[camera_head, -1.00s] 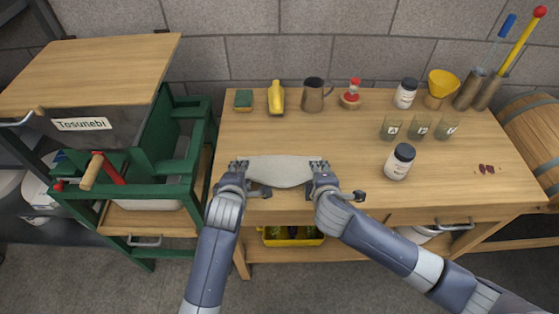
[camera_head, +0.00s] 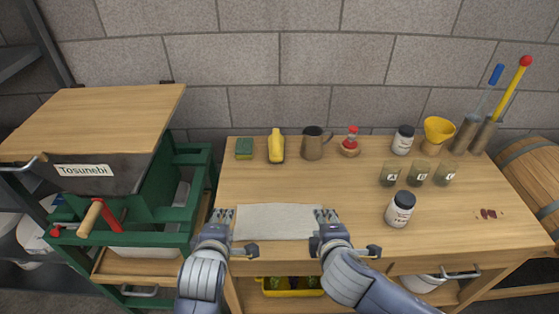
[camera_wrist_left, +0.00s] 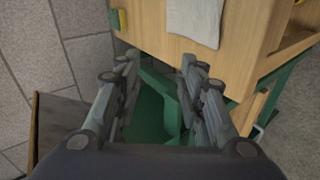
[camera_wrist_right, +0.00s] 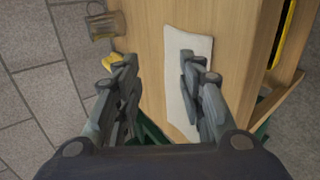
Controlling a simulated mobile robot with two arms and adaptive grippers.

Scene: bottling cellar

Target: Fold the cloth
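The pale grey cloth (camera_head: 277,222) lies flat as a wide rectangle at the front edge of the wooden table. The frames do not show clearly whether it is in layers. My left gripper (camera_head: 223,214) is open and empty at the cloth's left side. In the left wrist view the cloth (camera_wrist_left: 196,18) is beyond the spread fingers, apart from them. My right gripper (camera_head: 326,216) is open at the cloth's right end. In the right wrist view the cloth (camera_wrist_right: 186,50) runs partly behind one finger; I cannot tell whether they touch.
A sponge (camera_head: 244,148), yellow bottle (camera_head: 276,147), mug (camera_head: 314,143) and red-topped shaker (camera_head: 350,143) stand along the back. Glasses (camera_head: 418,174) and a white jar (camera_head: 399,210) stand to the right. A green cart (camera_head: 160,222) is left of the table (camera_head: 300,182). The table behind the cloth is clear.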

